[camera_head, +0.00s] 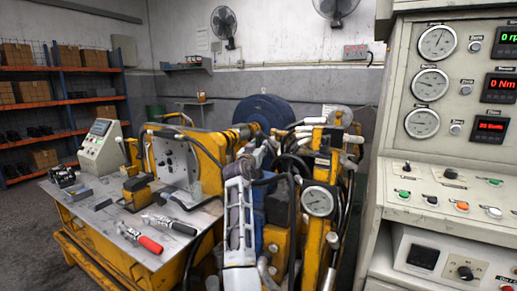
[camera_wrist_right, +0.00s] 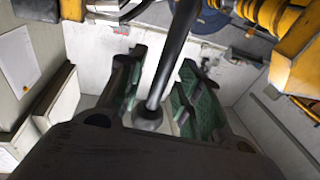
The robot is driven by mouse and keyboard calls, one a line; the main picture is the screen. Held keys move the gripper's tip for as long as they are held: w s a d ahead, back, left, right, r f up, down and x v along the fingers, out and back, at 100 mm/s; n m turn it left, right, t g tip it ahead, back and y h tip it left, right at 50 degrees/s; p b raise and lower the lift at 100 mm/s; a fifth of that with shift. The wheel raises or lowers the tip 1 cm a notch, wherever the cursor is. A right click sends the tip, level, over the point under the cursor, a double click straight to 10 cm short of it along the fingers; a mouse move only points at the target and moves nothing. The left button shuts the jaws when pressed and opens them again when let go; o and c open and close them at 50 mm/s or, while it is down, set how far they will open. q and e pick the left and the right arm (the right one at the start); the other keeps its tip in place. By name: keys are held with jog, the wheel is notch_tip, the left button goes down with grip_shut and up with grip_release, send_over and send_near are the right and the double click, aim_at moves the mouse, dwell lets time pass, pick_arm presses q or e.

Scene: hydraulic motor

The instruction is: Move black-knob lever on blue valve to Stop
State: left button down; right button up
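My right arm rises from the bottom middle of the head view, with the right gripper (camera_head: 262,157) among the hoses and yellow machine parts. In the right wrist view, the gripper (camera_wrist_right: 155,95) has its two green-padded fingers apart. A dark lever rod (camera_wrist_right: 174,48) runs down between them to a round dark knob (camera_wrist_right: 148,118) near the palm. Light gaps show on both sides of the rod, so the fingers look clear of it. A blue body, possibly the blue valve (camera_head: 259,215), shows beside my arm in the head view. The Stop marking cannot be read. My left gripper is not in view.
A round gauge (camera_head: 319,201) and yellow machinery stand just right of my arm. A control cabinet (camera_head: 408,165) with dials fills the right. A metal bench (camera_head: 110,215) with red-handled (camera_head: 148,243) and black-handled tools is at left. Blue-orange shelves (camera_head: 85,88) stand behind.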

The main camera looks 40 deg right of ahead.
jog(key=shift+s+a, duration=0.1)
jog(key=shift+a, duration=0.05)
jog(key=v, duration=0.7)
dwell(0.5)
dwell(0.5)
